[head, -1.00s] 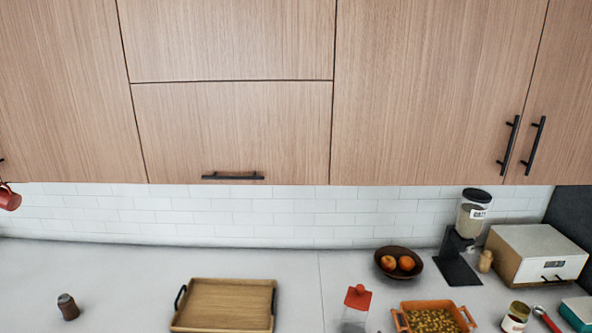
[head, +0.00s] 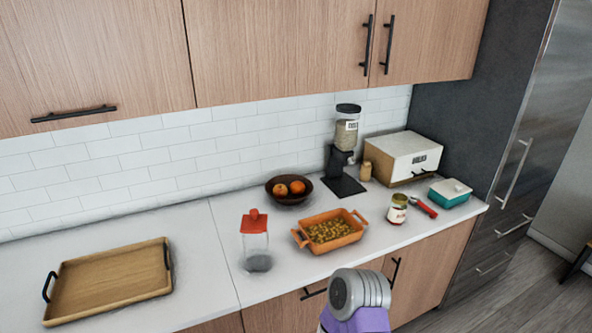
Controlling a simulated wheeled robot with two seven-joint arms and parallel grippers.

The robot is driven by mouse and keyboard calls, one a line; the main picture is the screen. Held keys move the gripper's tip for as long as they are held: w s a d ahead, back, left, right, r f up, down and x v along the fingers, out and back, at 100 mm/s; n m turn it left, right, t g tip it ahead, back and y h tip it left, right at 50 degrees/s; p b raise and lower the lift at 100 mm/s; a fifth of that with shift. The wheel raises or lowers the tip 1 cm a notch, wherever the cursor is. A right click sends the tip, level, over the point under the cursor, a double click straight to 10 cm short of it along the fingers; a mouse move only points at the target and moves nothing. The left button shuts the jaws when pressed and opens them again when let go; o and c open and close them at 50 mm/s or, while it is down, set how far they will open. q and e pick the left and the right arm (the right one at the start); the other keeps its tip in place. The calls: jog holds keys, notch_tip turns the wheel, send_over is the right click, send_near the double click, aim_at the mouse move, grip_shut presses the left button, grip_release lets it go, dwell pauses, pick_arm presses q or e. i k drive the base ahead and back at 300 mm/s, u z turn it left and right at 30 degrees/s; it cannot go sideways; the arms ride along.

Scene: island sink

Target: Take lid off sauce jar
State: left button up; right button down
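A small jar (head: 397,208) with a pale label and red at its base stands upright on the counter at the right in the head view; it looks like the sauce jar. Its top looks greenish or gold, and I cannot tell at this size how the lid sits. A taller clear jar (head: 256,245) with a red knobbed lid (head: 255,221) stands further left. A grey and purple link of my arm shows at the bottom centre, below the counter edge. Neither of my grippers is in view.
An orange baking dish (head: 330,231) stands just left of the small jar. A red-handled tool (head: 423,207) and a teal box (head: 450,192) lie to its right. A white bread box (head: 402,157) and a dispenser (head: 344,150) stand behind. A wooden tray (head: 110,284) lies left.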

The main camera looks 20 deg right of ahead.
aim_at(396, 213)
jog(key=z, duration=2.2)
jog(key=k, duration=1.3)
jog(key=z, duration=0.65)
jog(key=i, duration=3.3)
jog(key=u, duration=1.85)
jog(key=i, duration=1.15)
jog(key=u, duration=1)
